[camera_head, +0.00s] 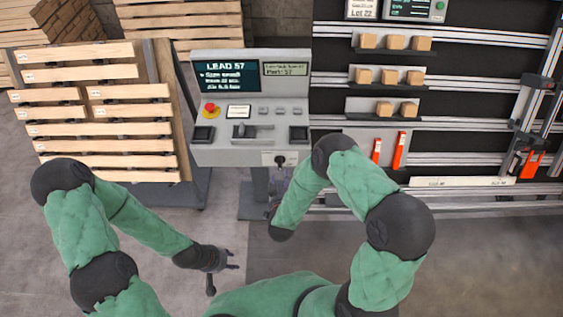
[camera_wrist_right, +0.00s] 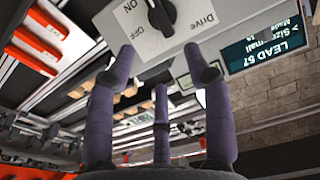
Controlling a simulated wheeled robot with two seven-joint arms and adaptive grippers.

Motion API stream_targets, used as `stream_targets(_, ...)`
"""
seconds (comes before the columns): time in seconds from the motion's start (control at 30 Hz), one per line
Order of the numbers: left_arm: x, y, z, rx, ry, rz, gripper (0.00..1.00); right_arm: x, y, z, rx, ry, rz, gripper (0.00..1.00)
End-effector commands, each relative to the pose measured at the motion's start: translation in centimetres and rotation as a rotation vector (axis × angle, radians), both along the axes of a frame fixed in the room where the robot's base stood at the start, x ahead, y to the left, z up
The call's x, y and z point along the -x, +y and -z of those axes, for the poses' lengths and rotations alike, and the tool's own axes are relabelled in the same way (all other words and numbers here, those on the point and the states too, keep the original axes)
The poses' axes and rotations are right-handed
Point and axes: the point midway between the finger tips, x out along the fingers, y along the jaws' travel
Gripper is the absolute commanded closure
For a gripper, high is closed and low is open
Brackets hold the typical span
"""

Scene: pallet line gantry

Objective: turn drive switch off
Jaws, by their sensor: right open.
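The drive switch is a black rotary knob (camera_wrist_right: 160,14) on a light grey plate marked ON, OFF and Drive. It sits at the top edge of the right wrist view, partly cut off. In the head view the drive switch (camera_head: 279,160) is low on the front of the grey console (camera_head: 225,153). My right gripper (camera_wrist_right: 160,62) is open and empty, its fingers spread below the knob and apart from it. In the head view my right gripper (camera_head: 281,182) is just under the switch, partly hidden by my arm. My left gripper (camera_head: 228,260) is open and empty, low over the floor.
The console carries a red emergency button (camera_head: 210,110) and a screen (camera_head: 231,77). Stacked wooden pallets (camera_head: 95,110) stand to the left. A rack with small wooden blocks (camera_head: 388,76) and orange-red handles (camera_head: 399,150) stands to the right. The floor in front is clear.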

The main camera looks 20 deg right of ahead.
Motion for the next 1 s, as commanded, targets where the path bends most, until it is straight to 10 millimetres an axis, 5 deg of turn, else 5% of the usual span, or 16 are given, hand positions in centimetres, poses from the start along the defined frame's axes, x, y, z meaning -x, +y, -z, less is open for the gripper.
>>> stream_targets(0.6, 0.0, 0.0, 1.6, 0.000, -0.001, -0.001, 0.60, -8.0, -2.3, 3.8, -0.001, 0.002, 0.001, 0.48)
stream_targets(1.0, 0.0, 0.0, 1.7, 0.000, -0.001, -0.001, 0.60, -9.3, -2.7, 4.1, -0.001, 0.002, -0.001, 0.48)
